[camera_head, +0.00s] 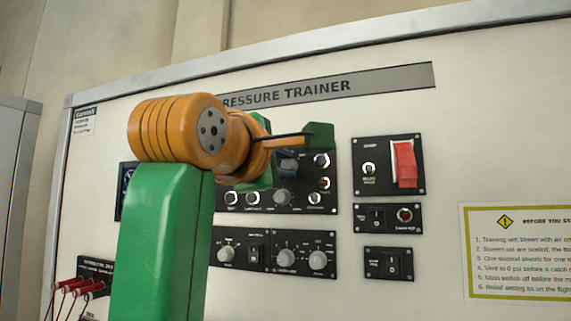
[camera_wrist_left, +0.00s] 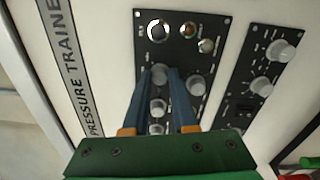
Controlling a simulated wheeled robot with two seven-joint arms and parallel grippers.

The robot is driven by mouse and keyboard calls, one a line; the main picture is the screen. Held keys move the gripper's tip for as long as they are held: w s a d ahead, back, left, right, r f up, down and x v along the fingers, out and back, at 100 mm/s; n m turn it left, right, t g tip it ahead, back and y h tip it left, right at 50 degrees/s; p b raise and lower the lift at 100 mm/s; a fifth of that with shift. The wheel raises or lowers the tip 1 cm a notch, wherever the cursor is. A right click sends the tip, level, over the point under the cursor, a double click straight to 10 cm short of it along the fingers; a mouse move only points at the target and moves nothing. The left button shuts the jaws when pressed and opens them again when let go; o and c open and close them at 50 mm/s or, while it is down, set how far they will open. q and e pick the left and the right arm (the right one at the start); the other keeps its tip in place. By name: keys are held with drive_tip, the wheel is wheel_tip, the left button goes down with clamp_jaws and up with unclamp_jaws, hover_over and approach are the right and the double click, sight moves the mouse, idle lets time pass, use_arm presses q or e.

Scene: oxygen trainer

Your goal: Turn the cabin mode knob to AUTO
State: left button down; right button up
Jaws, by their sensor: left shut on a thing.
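My left gripper (camera_head: 288,163) reaches the upper dark control panel (camera_head: 331,204) from the left and is shut. In the left wrist view, its two blue fingers (camera_wrist_left: 160,78) close around a grey knob (camera_wrist_left: 160,71) in the upper row of that panel. The head view mostly hides this knob behind the gripper. A larger grey knob (camera_wrist_left: 195,85) sits beside the fingers, apart from them; it also shows in the head view (camera_head: 282,196). The labels are too small to read, so I cannot tell which knob is the cabin mode knob or its setting. My right gripper is not in view.
A lower panel (camera_head: 270,266) carries several knobs and a switch. To the right are a red guarded switch (camera_head: 405,164), two smaller switch panels and a yellow-edged notice (camera_head: 520,250). Red leads (camera_head: 84,287) plug in at the lower left. My arm covers the board's left part.

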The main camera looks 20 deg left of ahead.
use_arm(q)
drive_tip(key=shift+f+n, duration=0.15)
drive_tip(key=shift+n, duration=0.45)
drive_tip(key=shift+f, duration=0.1)
drive_tip(key=c, duration=0.7)
unclamp_jaws()
drive_tip(key=shift+s, duration=0.1)
drive_tip(key=shift+s+a, duration=0.1)
